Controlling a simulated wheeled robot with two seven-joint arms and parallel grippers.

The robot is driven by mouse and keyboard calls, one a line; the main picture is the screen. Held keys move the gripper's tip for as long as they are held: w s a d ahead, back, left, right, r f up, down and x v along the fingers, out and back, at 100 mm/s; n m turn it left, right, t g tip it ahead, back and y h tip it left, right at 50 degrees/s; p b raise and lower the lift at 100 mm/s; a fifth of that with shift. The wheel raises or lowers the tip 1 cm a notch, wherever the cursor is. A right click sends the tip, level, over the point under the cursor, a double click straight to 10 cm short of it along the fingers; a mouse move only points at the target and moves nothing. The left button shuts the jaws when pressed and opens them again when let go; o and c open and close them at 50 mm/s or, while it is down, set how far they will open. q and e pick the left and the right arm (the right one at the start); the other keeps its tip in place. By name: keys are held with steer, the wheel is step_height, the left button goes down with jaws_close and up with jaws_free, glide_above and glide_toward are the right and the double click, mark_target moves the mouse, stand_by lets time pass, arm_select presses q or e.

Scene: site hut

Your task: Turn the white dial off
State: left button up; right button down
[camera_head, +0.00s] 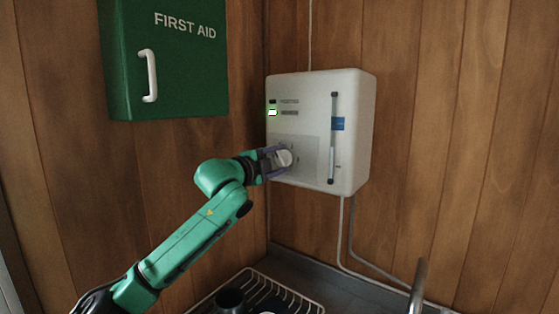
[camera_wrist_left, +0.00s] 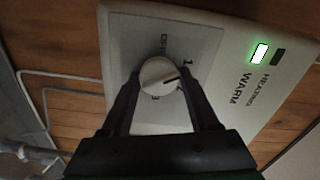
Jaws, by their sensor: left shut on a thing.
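The white dial (camera_head: 284,158) is on the lower left of the front of a white wall-mounted heater box (camera_head: 352,110). My left gripper (camera_head: 274,159) is at the dial, its fingers on either side of it. In the left wrist view the dial (camera_wrist_left: 159,76) sits between the two fingertips of my left gripper (camera_wrist_left: 158,84). The dial's dark pointer line points right, a little below the mark 1. The mark OFF is partly readable above the dial, and a 3 is below it. A green lamp (camera_wrist_left: 259,53) is lit by the word WARM. My right gripper is out of view.
A green first aid cabinet (camera_head: 165,65) with a white handle hangs left of the box. Cables run down from the box.

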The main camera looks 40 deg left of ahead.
arm_select(q)
steer(key=n, duration=0.3)
steer(key=f+n, duration=0.1)
steer(key=n, duration=0.2)
steer(key=shift+w+n, duration=0.1)
steer(key=shift+n, duration=0.2)
steer(key=n, duration=0.5)
steer(key=shift+r+p, duration=0.15)
steer(key=shift+p, duration=0.2)
steer(key=shift+r, duration=0.1)
steer(key=o, duration=1.3)
steer(key=shift+d+r, duration=0.1)
steer(key=shift+s, duration=0.2)
